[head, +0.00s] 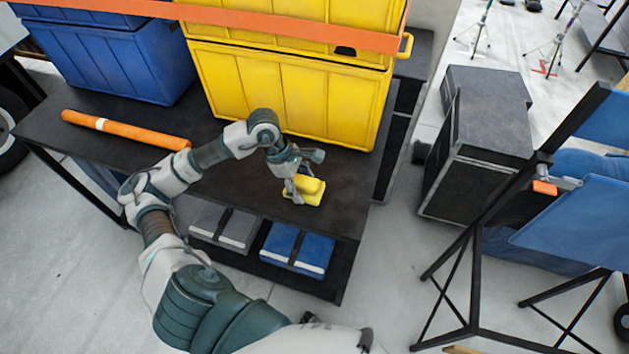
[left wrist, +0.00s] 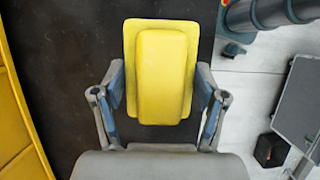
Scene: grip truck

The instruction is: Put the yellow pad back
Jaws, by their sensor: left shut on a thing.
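The yellow pad (head: 313,187) is at the front right part of the dark table top (head: 240,182), in front of the large yellow bin. My left gripper (head: 301,190) is shut on the pad from above. In the left wrist view the pad (left wrist: 161,72) lies between the two fingers (left wrist: 160,98), which press on its long sides. It has a raised block on a wider base. I cannot tell whether it touches the table. My right gripper is not in view.
The yellow bin (head: 290,85) and blue bins (head: 112,55) fill the table's back. An orange roll (head: 125,129) lies at the left. A lower shelf holds a grey case (head: 224,227) and a blue case (head: 297,249). A black case (head: 477,145) stands right, across a floor gap.

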